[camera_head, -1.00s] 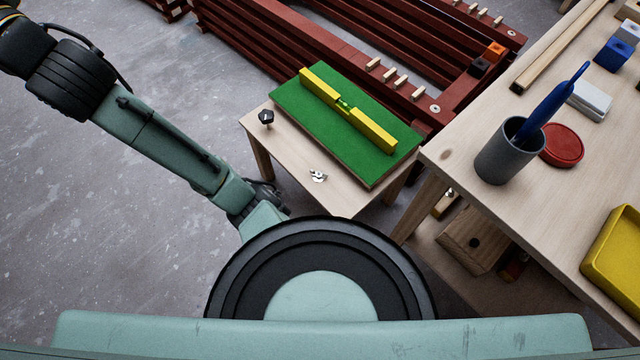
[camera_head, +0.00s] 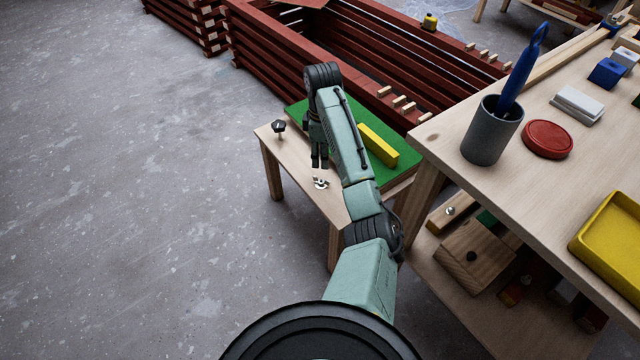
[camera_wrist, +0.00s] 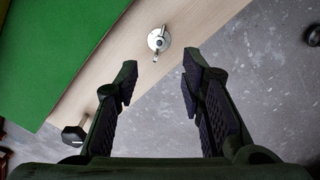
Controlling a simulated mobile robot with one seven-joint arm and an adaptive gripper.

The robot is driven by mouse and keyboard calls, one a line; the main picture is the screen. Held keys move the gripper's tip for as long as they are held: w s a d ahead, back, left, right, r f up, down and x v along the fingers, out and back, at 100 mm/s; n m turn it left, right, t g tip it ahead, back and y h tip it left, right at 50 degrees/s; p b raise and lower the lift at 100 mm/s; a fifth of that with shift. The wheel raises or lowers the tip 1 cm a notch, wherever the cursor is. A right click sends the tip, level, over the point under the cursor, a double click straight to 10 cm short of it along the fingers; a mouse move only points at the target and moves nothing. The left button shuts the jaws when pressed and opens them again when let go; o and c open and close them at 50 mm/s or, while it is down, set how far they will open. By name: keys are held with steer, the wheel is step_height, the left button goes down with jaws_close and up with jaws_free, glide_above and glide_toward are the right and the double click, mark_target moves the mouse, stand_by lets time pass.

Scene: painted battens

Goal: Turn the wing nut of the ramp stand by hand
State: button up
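The wing nut (camera_head: 320,183) is a small silvery piece on the pale wooden top of the ramp stand (camera_head: 342,206), near its front edge. In the wrist view the wing nut (camera_wrist: 158,40) lies just beyond and between my fingertips, apart from both. My gripper (camera_head: 319,166) points down above it in the head view. In the wrist view my gripper (camera_wrist: 160,62) has its two fingers wide apart with nothing between them. A black knob (camera_head: 278,126) stands at the stand's left corner; it also shows in the wrist view (camera_wrist: 74,134).
A green board (camera_head: 298,112) with a yellow bar (camera_head: 380,146), partly hidden by my arm, lies on the stand. The workbench (camera_head: 450,137) at right carries a grey cup (camera_head: 490,138), red lid (camera_head: 548,138) and yellow tray (camera_head: 612,235). Dark red slatted frames stand behind. Left floor is clear.

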mark_target(321, 182)
step_height(321, 182, down, 11)
steer(key=shift+r+b, duration=0.2)
steer(key=shift+b, duration=0.55)
steer(key=shift+c, duration=0.5)
jaws_close()
